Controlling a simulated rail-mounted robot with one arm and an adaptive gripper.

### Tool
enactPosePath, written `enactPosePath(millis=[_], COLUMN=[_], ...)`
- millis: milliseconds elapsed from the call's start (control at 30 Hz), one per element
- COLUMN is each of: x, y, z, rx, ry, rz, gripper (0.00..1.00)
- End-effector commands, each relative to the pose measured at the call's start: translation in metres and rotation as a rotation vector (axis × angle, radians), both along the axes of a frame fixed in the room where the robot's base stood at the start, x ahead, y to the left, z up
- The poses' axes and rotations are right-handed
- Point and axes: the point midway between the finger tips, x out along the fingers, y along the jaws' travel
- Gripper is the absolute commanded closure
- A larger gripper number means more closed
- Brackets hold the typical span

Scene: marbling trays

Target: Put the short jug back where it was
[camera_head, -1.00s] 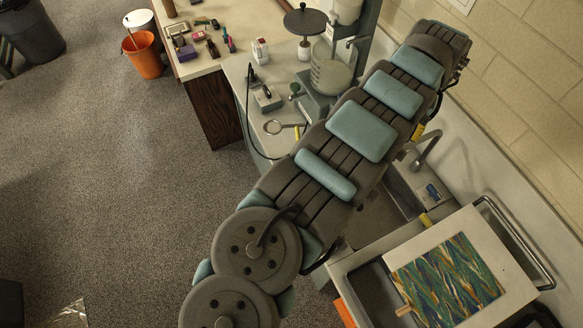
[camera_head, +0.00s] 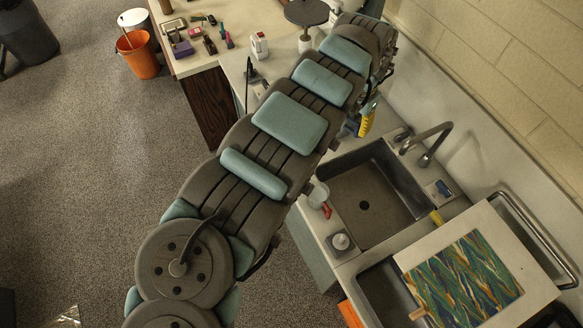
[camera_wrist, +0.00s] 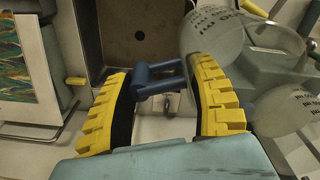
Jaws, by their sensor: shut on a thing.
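A clear jug (camera_wrist: 212,38) with dark printed marks and a blue handle (camera_wrist: 158,88) shows in the wrist view; I take it for the short jug. My gripper (camera_wrist: 160,104) has its yellow fingers on either side of the handle and is shut on it. The jug's body is at the right finger, partly past it. Another clear vessel with a red handle (camera_head: 326,210) stands on the counter left of the sink.
A marbled sheet (camera_head: 465,282) lies on a pale board at the lower right. A white bottle (camera_head: 259,45) and small tools stand on the far counter. More marked clear ware (camera_wrist: 285,112) is close at right.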

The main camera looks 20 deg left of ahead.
Motion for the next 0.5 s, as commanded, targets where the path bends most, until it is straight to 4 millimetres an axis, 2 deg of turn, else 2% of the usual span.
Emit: enactPosePath(millis=[33, 100, 267, 500], x=[-0.007, -0.014, -0.034, -0.075], y=[0.014, 0.029, 0.066, 0.124], z=[-0.025, -0.047, -0.096, -0.167], rx=[0.001, -0.003, -0.006, -0.007], ry=[0.007, 0.006, 0.004, 0.004], rz=[-0.02, -0.061, -0.14, -0.234], gripper=[0.84, 0.84, 0.84, 0.84])
